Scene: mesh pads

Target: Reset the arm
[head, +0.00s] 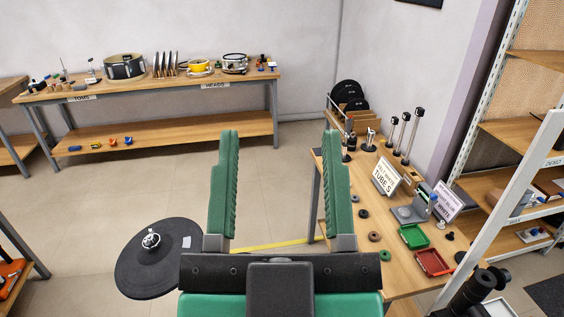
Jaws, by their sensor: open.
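My gripper (280,134) is in the middle of the head view, with its two green ribbed fingers pointing up in the picture, away from the camera. The fingers stand wide apart and nothing is between them. Through the gap I see the floor and a yellow floor line. The right finger overlaps the left edge of the right-hand workbench in the picture. I cannot tell the gap in depth between them. The rest of my arm is mostly out of view.
A workbench (398,272) on the right bears washers, a green tray (413,237), a red tray (433,263) and signs. A round black pad (150,275) is at lower left. A bench (190,86) with drums stands at the back. Shelves line the right. The middle floor is clear.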

